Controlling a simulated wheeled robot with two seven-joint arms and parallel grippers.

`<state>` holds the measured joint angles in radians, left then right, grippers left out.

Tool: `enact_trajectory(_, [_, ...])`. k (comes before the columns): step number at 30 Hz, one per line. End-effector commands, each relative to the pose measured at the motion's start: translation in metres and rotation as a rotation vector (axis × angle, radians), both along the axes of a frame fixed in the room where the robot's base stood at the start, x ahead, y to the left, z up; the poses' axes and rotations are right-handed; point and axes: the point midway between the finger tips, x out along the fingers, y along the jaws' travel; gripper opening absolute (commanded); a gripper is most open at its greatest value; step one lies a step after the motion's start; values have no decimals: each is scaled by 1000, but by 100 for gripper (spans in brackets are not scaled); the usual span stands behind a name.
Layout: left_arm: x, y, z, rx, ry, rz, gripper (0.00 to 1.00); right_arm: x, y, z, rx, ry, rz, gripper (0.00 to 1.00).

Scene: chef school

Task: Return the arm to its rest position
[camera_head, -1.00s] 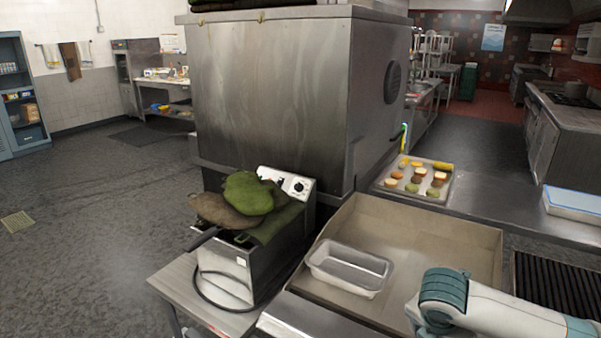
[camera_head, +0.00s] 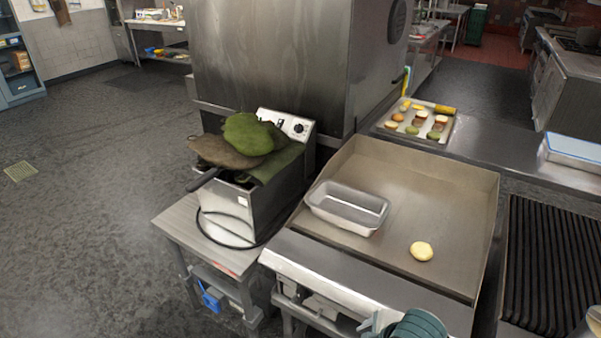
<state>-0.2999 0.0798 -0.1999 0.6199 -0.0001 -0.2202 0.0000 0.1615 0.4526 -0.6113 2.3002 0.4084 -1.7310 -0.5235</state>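Part of my arm (camera_head: 418,326), teal and white, shows at the bottom edge of the head view, low in front of the griddle. Neither of my gripper's fingers can be seen, on the left or on the right. A round pale yellow item (camera_head: 421,251) lies on the griddle (camera_head: 445,205), apart from my arm. An empty metal loaf pan (camera_head: 347,206) sits at the griddle's left side.
A fryer (camera_head: 235,205) with green and brown cloth items (camera_head: 247,142) on top stands left of the griddle. A tray (camera_head: 448,126) of several food pieces lies behind it. A ridged grill (camera_head: 550,260) is at right. The griddle's middle is clear.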

Motion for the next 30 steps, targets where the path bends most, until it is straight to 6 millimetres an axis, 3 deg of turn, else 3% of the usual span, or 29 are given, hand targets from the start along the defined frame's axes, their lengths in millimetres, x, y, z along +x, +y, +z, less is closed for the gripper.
enact_trajectory(7, [0, 0, 0, 0, 0, 0, 90, -47, -2, -24, 157, 58, -349, 71])
enact_trajectory(15, [0, 0, 0, 0, 0, 0, 90, -103, -35, -48, 236, 118, -747, 71])
enact_trajectory(30, [0, 0, 0, 0, 0, 0, 90, -175, -87, -67, 225, 152, -1141, 71])
